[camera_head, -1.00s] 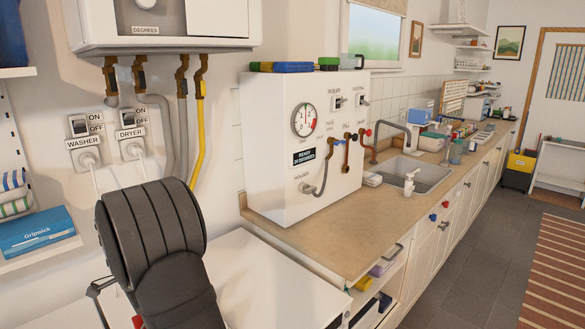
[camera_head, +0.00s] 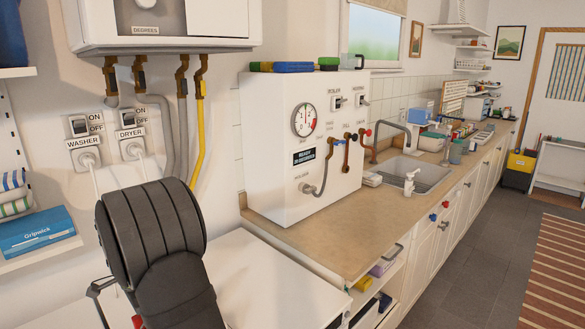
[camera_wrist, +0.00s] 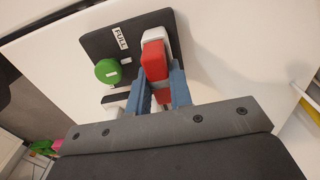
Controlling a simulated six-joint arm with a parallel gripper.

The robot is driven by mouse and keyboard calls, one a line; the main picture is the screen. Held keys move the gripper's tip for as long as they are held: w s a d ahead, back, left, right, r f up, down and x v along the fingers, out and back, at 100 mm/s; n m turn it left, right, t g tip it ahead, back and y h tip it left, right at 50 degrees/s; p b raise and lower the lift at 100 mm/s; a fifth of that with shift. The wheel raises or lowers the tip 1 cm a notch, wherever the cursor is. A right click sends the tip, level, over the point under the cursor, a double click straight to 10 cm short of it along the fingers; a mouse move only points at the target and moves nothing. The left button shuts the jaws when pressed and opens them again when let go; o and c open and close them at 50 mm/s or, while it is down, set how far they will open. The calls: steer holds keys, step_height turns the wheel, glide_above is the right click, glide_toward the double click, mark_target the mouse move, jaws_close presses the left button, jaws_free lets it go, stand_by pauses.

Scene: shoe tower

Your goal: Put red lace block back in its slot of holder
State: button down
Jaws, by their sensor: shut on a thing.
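In the wrist view, my gripper (camera_wrist: 160,84) has its blue-grey fingers closed on the red lace block (camera_wrist: 154,62). The block's red end shows between and beyond the fingertips. A white piece (camera_wrist: 153,36) lies directly beyond the red end; I cannot tell if the two touch. A dark plate (camera_wrist: 98,46) with a "FULL" label lies behind them and looks like the holder. A green round piece (camera_wrist: 107,71) sits on it, left of the red block. The slot is not clearly visible.
A white surface (camera_wrist: 220,50) surrounds the dark plate in the wrist view. Pink and green items (camera_wrist: 42,147) lie at the lower left. In the head view, a white boiler box (camera_head: 280,140) stands on the counter (camera_head: 350,225), right of my arm.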

steer(key=shift+r, duration=0.65)
steer(key=shift+r, duration=1.95)
steer(key=shift+w, duration=0.1)
steer(key=w+d+r+n, duration=0.2)
steer(key=w+d, duration=0.5)
steer(key=d, duration=0.4)
steer(key=w+d+r+n, duration=0.2)
steer(key=w+d, duration=0.6)
steer(key=d, duration=0.2)
steer(key=s+d+f+n, duration=0.1)
steer(key=d+f, duration=0.2)
steer(key=d, duration=0.4)
steer(key=d+f, duration=0.3)
steer(key=d, duration=0.5)
steer(key=s+a+r+m, duration=0.2)
steer(key=s+a+r, duration=0.1)
steer(key=s+a, duration=0.4)
steer(key=s+a+r+m, duration=0.3)
steer(key=s+a, duration=0.4)
steer(key=a, duration=0.4)
steer(key=shift+a+r, duration=0.2)
steer(key=shift+r, duration=0.3)
